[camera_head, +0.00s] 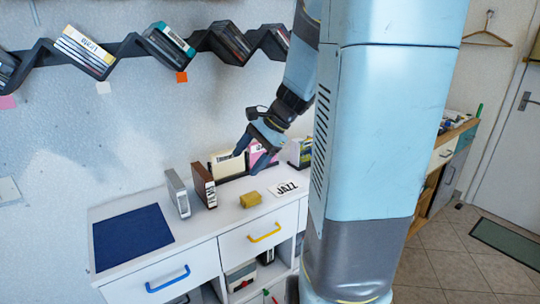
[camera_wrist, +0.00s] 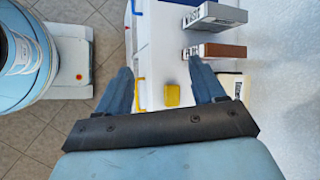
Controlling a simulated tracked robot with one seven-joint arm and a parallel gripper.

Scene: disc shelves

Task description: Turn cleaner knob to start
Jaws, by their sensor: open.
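My gripper (camera_head: 248,162) is open and empty above the white cabinet top (camera_head: 227,222). In the wrist view its two fingers (camera_wrist: 160,68) are spread wide, with a small yellow block (camera_wrist: 172,95) seen between them, apart from both. In the head view the yellow block (camera_head: 250,199) lies on the cabinet top, below and in front of the fingers. I cannot make out a cleaner or a knob for certain in either view. A grey upright case (camera_head: 178,194) and a brown upright case (camera_head: 203,186) stand left of the block.
A cream case (camera_head: 227,164) and a pink case (camera_head: 262,157) stand behind the block, near my fingers. A JAZZ card (camera_head: 286,188) lies to its right, a dark blue mat (camera_head: 132,236) at the left. A zigzag wall shelf (camera_head: 128,47) holds discs above.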

